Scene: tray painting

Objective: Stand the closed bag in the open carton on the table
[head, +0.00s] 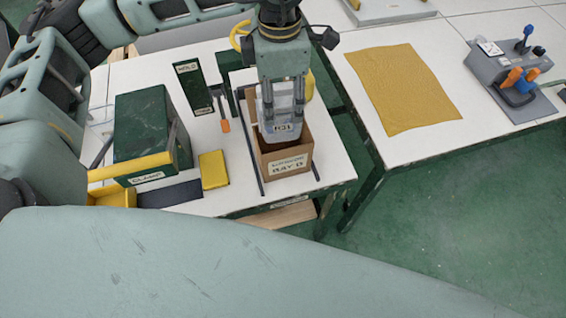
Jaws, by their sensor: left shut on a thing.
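The open carton (287,163) is a brown box with a label on its front, standing upright on the white table near its right edge. My left gripper (283,108) points down over the carton and is shut on the bag (283,131), a pale grey-white bag with dark lettering. The bag hangs upright, with its lower part inside the carton's opening. Whether its bottom touches the carton floor is hidden by the front wall. The gripper hides the bag's top. My right gripper is not in view.
A dark green box with a yellow bar (138,126), a small green box (193,85) and a yellow block (213,170) stand left of the carton. A second table to the right holds a mustard cloth (404,88) and a grey tool stand (512,84).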

